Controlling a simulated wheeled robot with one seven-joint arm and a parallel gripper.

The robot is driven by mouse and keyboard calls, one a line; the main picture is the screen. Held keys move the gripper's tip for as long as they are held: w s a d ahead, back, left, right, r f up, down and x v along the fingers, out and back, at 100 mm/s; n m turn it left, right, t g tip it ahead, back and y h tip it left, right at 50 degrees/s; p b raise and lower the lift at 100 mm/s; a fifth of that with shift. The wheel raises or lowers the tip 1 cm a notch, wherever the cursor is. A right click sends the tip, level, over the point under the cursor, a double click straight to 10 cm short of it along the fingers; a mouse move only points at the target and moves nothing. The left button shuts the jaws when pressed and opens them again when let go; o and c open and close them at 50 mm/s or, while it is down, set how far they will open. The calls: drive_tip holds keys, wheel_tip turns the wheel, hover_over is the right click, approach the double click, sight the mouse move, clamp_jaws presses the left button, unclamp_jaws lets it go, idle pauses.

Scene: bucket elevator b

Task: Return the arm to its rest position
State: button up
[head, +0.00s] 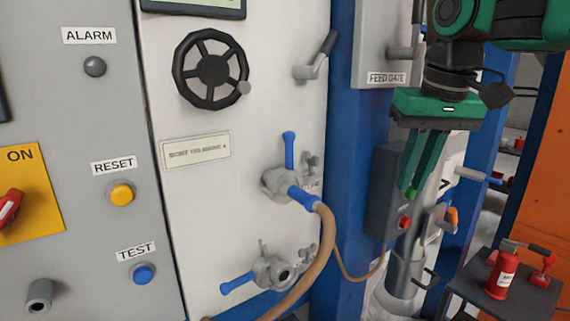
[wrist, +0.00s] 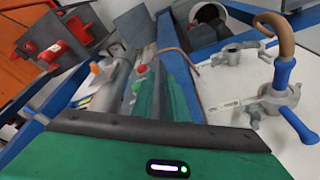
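My gripper (head: 413,190) has a green body and two green fingers. In the head view it hangs pointing down in front of the blue post and the grey box with push buttons. In the wrist view the fingers (wrist: 160,85) have a narrow gap between them and hold nothing. The fingertips are near a green button and a red button (head: 404,223), but I cannot tell whether they touch anything.
A white panel carries a black handwheel (head: 211,69) and two valves with blue handles, the upper (head: 285,183) joined to a brown hose (head: 325,250). A feed gate lever (head: 405,52) is left of my arm.

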drive_tip(key=s+d+f+m+g, duration=0.1)
drive_tip(key=s+d+f+m, duration=0.15)
drive_tip(key=d+f, duration=0.35)
drive_tip(key=s+d+f+m, duration=0.1)
drive_tip(key=s+d+f, duration=0.3)
drive_tip(key=d+f, duration=0.15)
drive_tip(key=s+d+f+m+g, duration=0.2)
drive_tip(key=s+d+f, duration=0.4)
drive_tip(key=s+f, duration=0.6)
drive_tip(key=shift+s+d+f+m, duration=0.2)
drive_tip(key=shift+f+m, duration=0.35)
drive_tip(key=shift+f, duration=0.2)
drive_tip(key=shift+w+f, duration=0.2)
drive_tip(key=shift+w, duration=0.45)
clamp_jaws()
